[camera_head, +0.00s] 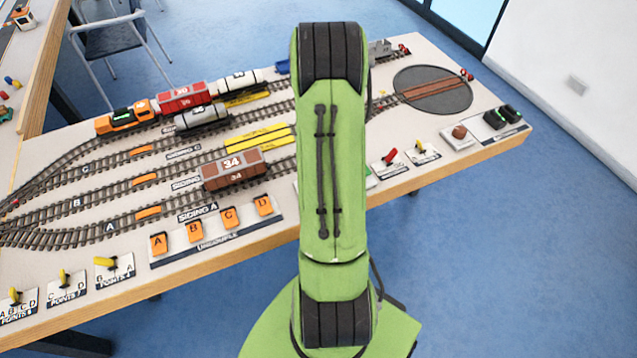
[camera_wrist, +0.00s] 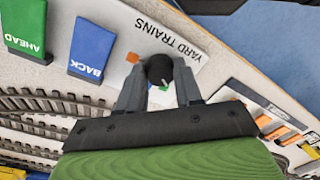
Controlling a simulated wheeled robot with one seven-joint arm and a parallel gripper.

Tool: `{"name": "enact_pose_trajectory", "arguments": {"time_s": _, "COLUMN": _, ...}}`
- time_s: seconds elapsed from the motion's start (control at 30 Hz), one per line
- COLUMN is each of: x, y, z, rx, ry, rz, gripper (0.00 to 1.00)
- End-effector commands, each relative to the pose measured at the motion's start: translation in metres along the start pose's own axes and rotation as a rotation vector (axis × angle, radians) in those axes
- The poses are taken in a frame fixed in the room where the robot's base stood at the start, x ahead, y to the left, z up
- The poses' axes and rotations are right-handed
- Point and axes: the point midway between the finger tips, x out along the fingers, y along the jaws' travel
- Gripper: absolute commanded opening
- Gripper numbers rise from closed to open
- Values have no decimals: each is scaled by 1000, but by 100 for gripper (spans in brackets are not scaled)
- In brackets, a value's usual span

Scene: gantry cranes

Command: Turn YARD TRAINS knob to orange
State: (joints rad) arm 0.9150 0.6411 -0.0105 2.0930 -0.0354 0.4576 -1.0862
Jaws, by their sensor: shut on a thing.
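The dark round YARD TRAINS knob (camera_wrist: 158,66) sits on a white panel below its YARD TRAINS label (camera_wrist: 172,35) in the wrist view. My gripper (camera_wrist: 160,74) is shut on the knob, with one finger on each side. A short white pointer line on the knob points to the lower right in the picture. A small orange mark (camera_wrist: 132,57) lies at the knob's upper left, beside the left finger. The panel beneath the knob is partly hidden by the fingers. In the head view my arm hides the gripper and the knob.
A green AHEAD paddle (camera_wrist: 25,27) and a blue BACK paddle (camera_wrist: 91,48) stand left of the knob. A brown wagon marked 34 (camera_head: 234,170) stands on a siding. The turntable (camera_head: 433,91) and a red lever (camera_head: 389,157) are right of my arm.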

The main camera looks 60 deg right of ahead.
Motion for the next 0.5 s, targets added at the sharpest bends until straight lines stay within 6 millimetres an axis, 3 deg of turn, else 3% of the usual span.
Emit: {"name": "enact_pose_trajectory", "arguments": {"time_s": 0.5, "x": 0, "y": 0, "z": 0, "rx": 489, "ry": 29, "rz": 3, "gripper": 4}}
